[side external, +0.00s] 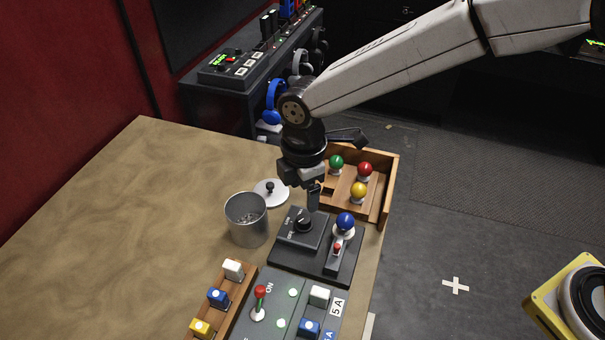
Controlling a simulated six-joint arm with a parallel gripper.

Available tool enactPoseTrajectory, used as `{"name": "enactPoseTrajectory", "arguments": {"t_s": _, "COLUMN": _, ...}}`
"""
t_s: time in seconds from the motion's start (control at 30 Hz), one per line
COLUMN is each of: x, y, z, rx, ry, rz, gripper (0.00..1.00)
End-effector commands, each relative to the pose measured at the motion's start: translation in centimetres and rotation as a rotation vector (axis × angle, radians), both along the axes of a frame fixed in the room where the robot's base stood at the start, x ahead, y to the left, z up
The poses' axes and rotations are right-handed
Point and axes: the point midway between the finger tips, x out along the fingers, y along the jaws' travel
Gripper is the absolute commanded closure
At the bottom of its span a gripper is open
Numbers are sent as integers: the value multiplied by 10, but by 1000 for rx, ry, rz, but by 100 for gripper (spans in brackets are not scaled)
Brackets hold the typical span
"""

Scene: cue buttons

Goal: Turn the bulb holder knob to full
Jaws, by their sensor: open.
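The bulb holder (335,266) is a dark base near the table's right edge. Its black knob (303,222) sits on a raised block at the left of the base, with small white markings beside it. A blue bulb (345,223) stands in the holder to the right of the knob, above a small red-tipped lever (337,249). My gripper (314,197) points down just above and behind the knob, apart from it as far as I can tell. It is open and holds nothing visible. The knob's exact pointer angle is too small to read.
A wooden tray (389,190) with green, red and yellow bulbs stands right behind my gripper. A metal can (247,221) and its lid (271,192) are at the left. A switch panel (270,315) and a wooden rack (232,290) of coloured buttons lie in front. The table's left is clear.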

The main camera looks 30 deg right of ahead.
Motion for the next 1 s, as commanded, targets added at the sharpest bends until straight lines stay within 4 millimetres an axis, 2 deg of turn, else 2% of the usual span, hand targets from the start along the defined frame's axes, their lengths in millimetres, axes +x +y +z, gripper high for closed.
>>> {"name": "enactPoseTrajectory", "arguments": {"t_s": 0.27, "x": 0, "y": -1, "z": -16, "rx": -1, "ry": 2, "rz": -3, "gripper": 22}}
{"name": "enactPoseTrajectory", "arguments": {"t_s": 0.7, "x": 0, "y": -1, "z": -66, "rx": -1, "ry": 2, "rz": -3, "gripper": 22}}
{"name": "enactPoseTrajectory", "arguments": {"t_s": 1.0, "x": 0, "y": -1, "z": -78, "rx": 1, "ry": 0, "rz": -4, "gripper": 22}}
